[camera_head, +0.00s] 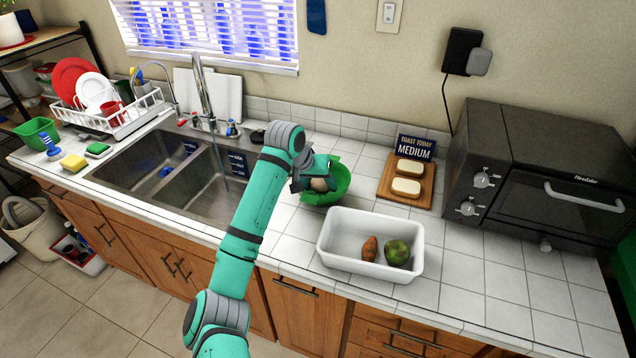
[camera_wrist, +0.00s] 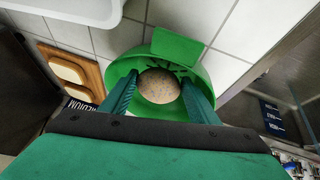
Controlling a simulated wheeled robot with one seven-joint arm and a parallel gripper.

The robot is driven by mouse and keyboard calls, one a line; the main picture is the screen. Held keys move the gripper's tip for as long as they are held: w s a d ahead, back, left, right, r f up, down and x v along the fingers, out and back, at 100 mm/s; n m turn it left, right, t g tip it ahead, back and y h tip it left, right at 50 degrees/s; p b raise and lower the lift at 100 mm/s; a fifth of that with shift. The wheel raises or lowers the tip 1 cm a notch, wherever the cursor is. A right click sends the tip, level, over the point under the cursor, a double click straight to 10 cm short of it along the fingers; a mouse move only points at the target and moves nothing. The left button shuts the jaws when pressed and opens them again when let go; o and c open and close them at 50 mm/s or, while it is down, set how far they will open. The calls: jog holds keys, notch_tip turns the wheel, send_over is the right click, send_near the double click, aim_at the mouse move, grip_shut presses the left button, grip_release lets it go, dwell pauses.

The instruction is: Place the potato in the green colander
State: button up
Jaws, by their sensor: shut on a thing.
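The potato (camera_wrist: 158,86) is round and tan-brown, and sits between the two fingers of my gripper (camera_wrist: 160,92) in the wrist view. It also shows in the head view (camera_head: 319,184), partly hidden by the gripper. My gripper (camera_head: 318,178) is shut on the potato. The green colander (camera_head: 334,192) stands on the tiled counter right of the sink, with the gripper and potato over its bowl. In the wrist view the colander (camera_wrist: 178,48) surrounds the potato. I cannot tell whether the potato touches the colander's bottom.
A white tray (camera_head: 338,251) with a sweet potato (camera_head: 369,248) and a green round vegetable (camera_head: 397,252) stands in front of the colander. A wooden board (camera_head: 424,194) with bread and a toaster oven (camera_head: 540,185) stand to the right. The sink (camera_head: 200,188) lies left.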

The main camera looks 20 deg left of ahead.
jog(key=o, duration=0.9)
jog(key=shift+f, duration=0.1)
jog(key=shift+a+r, duration=0.1)
jog(key=shift+r, duration=0.5)
jog(key=v, duration=1.2)
